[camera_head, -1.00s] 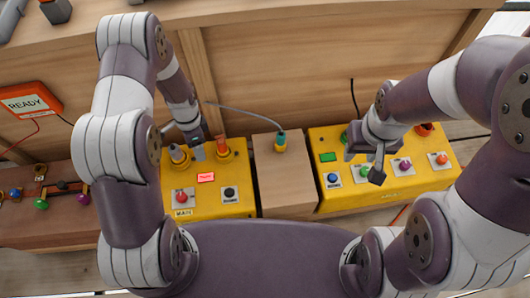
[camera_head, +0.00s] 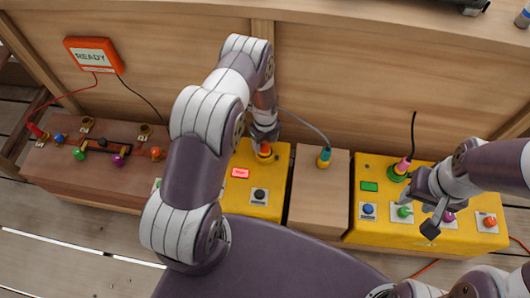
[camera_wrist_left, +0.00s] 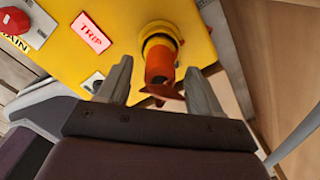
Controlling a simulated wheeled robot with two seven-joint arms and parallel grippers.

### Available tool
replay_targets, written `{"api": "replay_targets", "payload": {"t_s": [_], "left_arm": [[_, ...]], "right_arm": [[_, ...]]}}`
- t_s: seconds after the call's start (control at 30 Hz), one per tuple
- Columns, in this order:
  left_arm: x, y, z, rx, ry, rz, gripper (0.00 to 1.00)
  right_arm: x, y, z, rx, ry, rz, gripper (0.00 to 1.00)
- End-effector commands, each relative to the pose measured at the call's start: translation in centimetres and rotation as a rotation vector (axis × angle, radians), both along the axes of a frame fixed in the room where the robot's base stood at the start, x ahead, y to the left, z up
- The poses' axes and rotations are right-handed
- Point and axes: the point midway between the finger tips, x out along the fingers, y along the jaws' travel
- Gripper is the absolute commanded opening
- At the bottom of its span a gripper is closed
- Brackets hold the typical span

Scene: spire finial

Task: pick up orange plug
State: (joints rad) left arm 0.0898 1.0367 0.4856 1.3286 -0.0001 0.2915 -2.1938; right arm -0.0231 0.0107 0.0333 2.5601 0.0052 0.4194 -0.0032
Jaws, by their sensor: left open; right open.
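The orange plug (camera_wrist_left: 160,62) stands in a yellow ring on the yellow MAIN box (camera_head: 238,198); in the head view the plug (camera_head: 265,150) shows just below my left gripper. My left gripper (camera_wrist_left: 160,80) is open, with one finger on each side of the plug in the left wrist view. Whether the fingers touch it I cannot tell. My right gripper (camera_head: 432,212) is open and empty over the right yellow box (camera_head: 378,220).
A lit red TRIP sign (camera_wrist_left: 90,32) and a red button (camera_wrist_left: 18,20) are beside the plug. A teal and yellow plug (camera_head: 324,157) stands on the middle wooden block (camera_head: 318,190). A pink plug (camera_head: 402,165) sits in the right box. An orange READY sign (camera_head: 93,56) is at back left.

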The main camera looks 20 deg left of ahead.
Motion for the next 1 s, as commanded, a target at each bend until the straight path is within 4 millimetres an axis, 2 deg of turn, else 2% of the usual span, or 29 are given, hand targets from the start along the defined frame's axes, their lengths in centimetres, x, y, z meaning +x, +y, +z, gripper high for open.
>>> {"api": "replay_targets", "payload": {"t_s": [0.03,0.1,0.33,0.53,0.83,1.0], "left_arm": [[0.0,0.1,-1.1,0.0,0.0,0.001,0.65],[0.0,0.1,-1.7,0.0,-0.001,0.001,0.65],[0.0,0.1,-1.7,0.0,-0.001,0.001,0.65],[0.0,0.1,-1.7,0.0,-0.001,0.001,0.0],[0.1,0.1,-1.5,0.0,-0.001,0.002,0.0],[0.1,0.1,0.5,0.001,-0.003,0.002,0.0]], "right_arm": [[0.0,0.0,-0.6,0.0,0.0,0.0,0.43],[0.0,0.0,-0.7,0.0,0.0,0.0,0.43],[0.0,0.0,-0.6,0.0,0.0,0.0,0.43],[0.0,0.0,-0.6,0.0,0.0,0.0,0.43],[0.0,0.0,-0.5,0.0,0.0,0.0,0.43],[0.0,0.0,0.4,0.0,0.0,0.0,0.43]]}}
